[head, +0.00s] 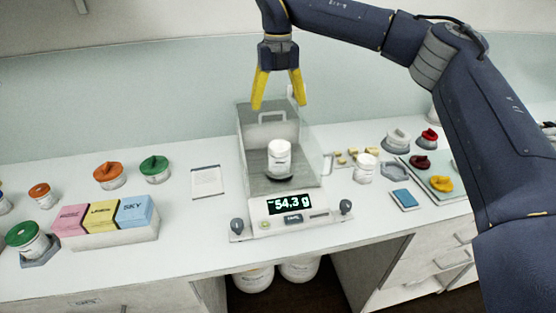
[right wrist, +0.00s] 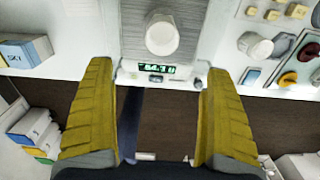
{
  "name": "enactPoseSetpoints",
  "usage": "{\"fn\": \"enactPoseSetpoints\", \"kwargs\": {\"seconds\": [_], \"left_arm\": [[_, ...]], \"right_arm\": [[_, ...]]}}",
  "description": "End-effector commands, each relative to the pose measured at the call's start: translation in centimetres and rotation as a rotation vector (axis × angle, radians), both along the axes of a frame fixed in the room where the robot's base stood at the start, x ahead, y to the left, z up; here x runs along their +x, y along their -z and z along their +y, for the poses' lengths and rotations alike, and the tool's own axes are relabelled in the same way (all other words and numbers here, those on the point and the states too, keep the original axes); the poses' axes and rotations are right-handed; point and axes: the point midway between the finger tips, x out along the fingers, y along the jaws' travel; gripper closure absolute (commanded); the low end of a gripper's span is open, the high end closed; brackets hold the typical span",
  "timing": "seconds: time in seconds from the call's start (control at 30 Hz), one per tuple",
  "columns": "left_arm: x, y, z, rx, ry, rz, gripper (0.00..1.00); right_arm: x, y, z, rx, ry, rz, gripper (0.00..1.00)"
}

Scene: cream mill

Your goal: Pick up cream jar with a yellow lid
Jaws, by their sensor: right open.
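A white cream jar (head: 280,157) stands upright on the pan of the scale (head: 289,204), inside its clear-walled shield. No yellow lid shows on this jar. A yellow lid-like piece (head: 441,184) lies on the tray (head: 432,168) at the right. My right gripper (head: 279,106), with yellow fingers, is open and empty above the scale, higher than the jar. In the right wrist view the jar (right wrist: 162,34) shows at the top, beyond the open fingers. My left gripper is not in view.
The scale display (head: 289,203) reads 54.3 g. Another white jar (head: 366,168) stands right of the scale, near a blue box (head: 405,199). Orange-lidded (head: 110,175) and green-lidded (head: 155,169) jars and coloured boxes (head: 105,217) stand at the left.

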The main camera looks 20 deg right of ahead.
Motion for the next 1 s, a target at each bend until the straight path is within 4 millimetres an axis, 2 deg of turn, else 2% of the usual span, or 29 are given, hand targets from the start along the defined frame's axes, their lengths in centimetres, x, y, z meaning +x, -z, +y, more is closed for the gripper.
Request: {"fn": "enactPoseSetpoints", "kwargs": {"seconds": [0.3,0.5,0.63,1.0], "left_arm": [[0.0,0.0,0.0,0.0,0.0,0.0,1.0],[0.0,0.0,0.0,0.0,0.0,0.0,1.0],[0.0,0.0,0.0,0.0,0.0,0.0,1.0],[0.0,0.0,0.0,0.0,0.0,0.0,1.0]], "right_arm": [[-0.1,5.9,0.0,0.002,-0.002,0.005,0.13],[0.0,9.1,0.0,0.002,-0.002,0.003,0.13],[0.0,10.4,0.0,0.003,-0.002,0.003,0.13],[0.1,12.5,-0.2,0.002,-0.001,0.003,0.13]]}}
